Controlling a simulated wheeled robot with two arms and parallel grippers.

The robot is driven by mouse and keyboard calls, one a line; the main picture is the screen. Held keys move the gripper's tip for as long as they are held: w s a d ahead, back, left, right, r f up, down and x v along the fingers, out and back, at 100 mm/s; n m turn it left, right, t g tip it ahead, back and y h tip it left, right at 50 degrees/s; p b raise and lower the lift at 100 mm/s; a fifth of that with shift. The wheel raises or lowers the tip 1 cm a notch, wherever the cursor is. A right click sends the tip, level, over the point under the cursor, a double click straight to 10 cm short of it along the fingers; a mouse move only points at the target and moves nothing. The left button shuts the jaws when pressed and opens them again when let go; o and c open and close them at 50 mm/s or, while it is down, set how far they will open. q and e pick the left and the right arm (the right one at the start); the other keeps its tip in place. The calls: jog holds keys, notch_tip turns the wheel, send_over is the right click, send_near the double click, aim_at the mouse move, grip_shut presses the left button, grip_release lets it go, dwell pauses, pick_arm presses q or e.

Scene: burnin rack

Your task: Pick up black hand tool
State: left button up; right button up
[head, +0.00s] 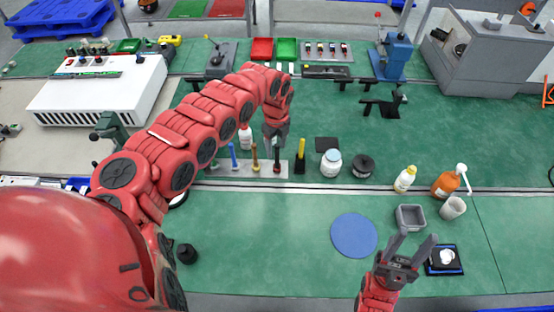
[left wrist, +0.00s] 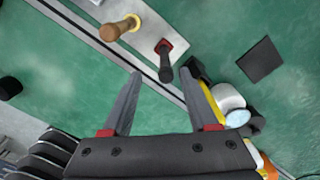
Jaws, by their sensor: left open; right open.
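The black hand tool (head: 277,163) stands upright in a light rack plate (head: 228,168), with a red collar at its base. In the left wrist view the black hand tool (left wrist: 165,62) shows from above, close to the gap between my fingertips. My left gripper (head: 276,137) is open and empty, pointing down above the tool. Its two fingers also show in the left wrist view (left wrist: 161,74), spread apart. I cannot tell whether the tool's top is between them. My right gripper (head: 411,243) is open and empty above the front of the table, far from the rack.
A brown-handled tool (head: 255,156) and a blue-handled tool (head: 233,155) stand left of the black one. A yellow tool in a black holder (head: 299,158) stands close on the right. A white jar (head: 331,162) is further right. A blue disc (head: 354,235) lies in front.

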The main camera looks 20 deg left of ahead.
aim_at(277, 154)
pick_arm(q)
jog(key=shift+d+f+p, duration=0.1)
jog(key=shift+f+p, duration=0.2)
jog(key=shift+f, duration=0.1)
jog(key=f, duration=0.2)
jog(key=f+p, duration=0.1)
jog(key=f, duration=0.1)
jog(key=shift+w, duration=0.4)
jog(key=shift+f, duration=0.25)
grip_shut()
